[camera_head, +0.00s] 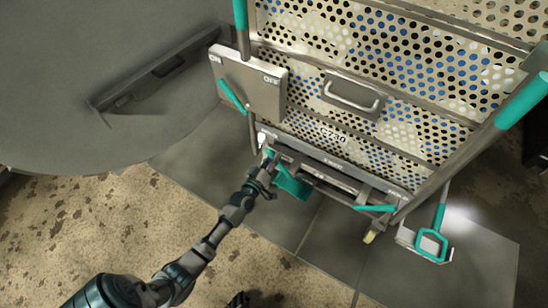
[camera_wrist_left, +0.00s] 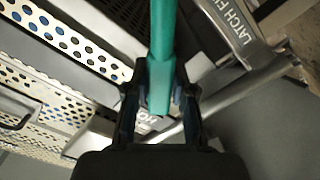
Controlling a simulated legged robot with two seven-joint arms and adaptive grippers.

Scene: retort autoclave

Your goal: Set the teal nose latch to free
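The teal nose latch (camera_wrist_left: 161,60) is a teal bar in the left wrist view, its near end between the fingers of my left gripper (camera_wrist_left: 160,75). Both fingertips appear to press on its sides. In the head view my left gripper (camera_head: 268,166) is at the low front left corner of the perforated cart (camera_head: 350,60), and hides most of the latch there. My right gripper is not seen.
A grey box with a teal lever (camera_head: 232,95) hangs on the cart above my gripper. A teal flap (camera_head: 292,183) is just right of it. A teal loop handle (camera_head: 431,245) stands at the right. The large round grey door (camera_head: 60,60) fills the left; floor in front is open.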

